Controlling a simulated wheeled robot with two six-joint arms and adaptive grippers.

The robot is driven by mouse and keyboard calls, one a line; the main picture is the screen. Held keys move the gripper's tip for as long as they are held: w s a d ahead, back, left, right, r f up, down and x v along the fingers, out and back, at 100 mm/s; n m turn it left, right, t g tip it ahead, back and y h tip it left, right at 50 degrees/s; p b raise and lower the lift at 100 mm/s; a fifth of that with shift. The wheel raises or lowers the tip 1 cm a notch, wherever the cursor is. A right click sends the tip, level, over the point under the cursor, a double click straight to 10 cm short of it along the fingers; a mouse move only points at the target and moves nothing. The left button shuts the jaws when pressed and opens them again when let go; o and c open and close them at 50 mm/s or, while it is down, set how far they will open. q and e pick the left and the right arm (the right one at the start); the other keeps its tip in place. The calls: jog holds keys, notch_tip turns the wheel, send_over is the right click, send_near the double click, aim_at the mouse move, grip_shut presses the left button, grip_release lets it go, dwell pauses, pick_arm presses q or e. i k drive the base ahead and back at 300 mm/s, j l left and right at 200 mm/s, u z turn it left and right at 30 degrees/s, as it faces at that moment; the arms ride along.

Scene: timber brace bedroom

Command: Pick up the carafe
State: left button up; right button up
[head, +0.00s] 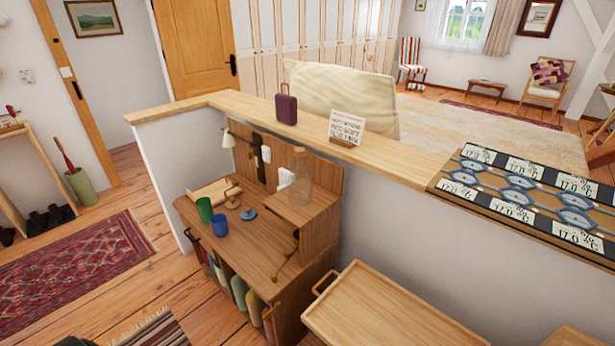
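A clear glass carafe (301,182) with a stopper-like top stands upright on the raised wooden box at the right end of a small desk (262,246). It is close to the half-height wall behind the desk. Neither of my grippers can be made out in the head view, and nothing is touching the carafe.
A green cup (204,210), a blue cup (220,226) and a small blue item (248,213) are on the desk left of the carafe. A wooden ledge (236,102) above carries a purple case (286,109) and a sign (346,128). A wooden tray (385,312) is at front right.

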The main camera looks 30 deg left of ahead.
aim_at(300, 181)
jog(key=i+j, duration=0.1)
jog(key=j, duration=0.75)
jog(key=i+j, duration=0.1)
jog(key=j, duration=1.55)
jog(key=i, duration=0.05)
